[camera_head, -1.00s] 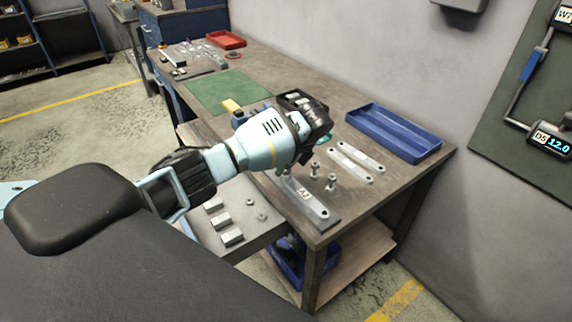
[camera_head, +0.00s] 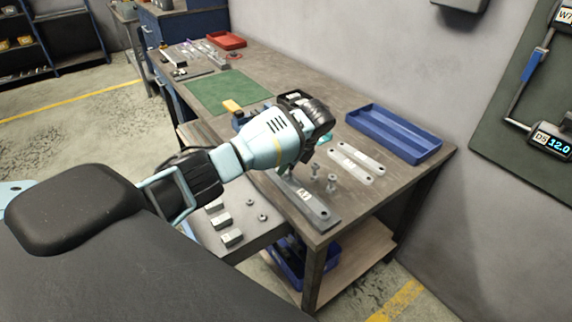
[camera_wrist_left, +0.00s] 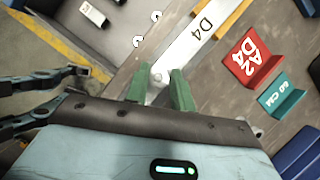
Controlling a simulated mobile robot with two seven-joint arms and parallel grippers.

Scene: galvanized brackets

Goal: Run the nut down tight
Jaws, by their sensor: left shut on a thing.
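The flat galvanized bracket (camera_head: 312,207) lies along the front edge of the bench, its near end in plain view. In the left wrist view the bracket (camera_wrist_left: 195,42) carries the mark D4. My left gripper (camera_head: 292,172) is low over its far part. In the left wrist view the green fingertips of the left gripper (camera_wrist_left: 161,92) are shut on a small pale metal piece, seemingly the nut (camera_wrist_left: 157,77), at the bracket's end. The fingers hide most of it, so I cannot tell whether it is seated. My right gripper is out of view.
Two upright bolts (camera_head: 331,184) stand right of the bracket. Flat strips (camera_head: 351,165) and a blue tray (camera_head: 394,134) lie beyond. A lower grey surface with loose nuts (camera_head: 262,217) and blocks (camera_head: 232,238) is in front. A red marked block (camera_wrist_left: 250,58) and teal block (camera_wrist_left: 281,97) stand nearby.

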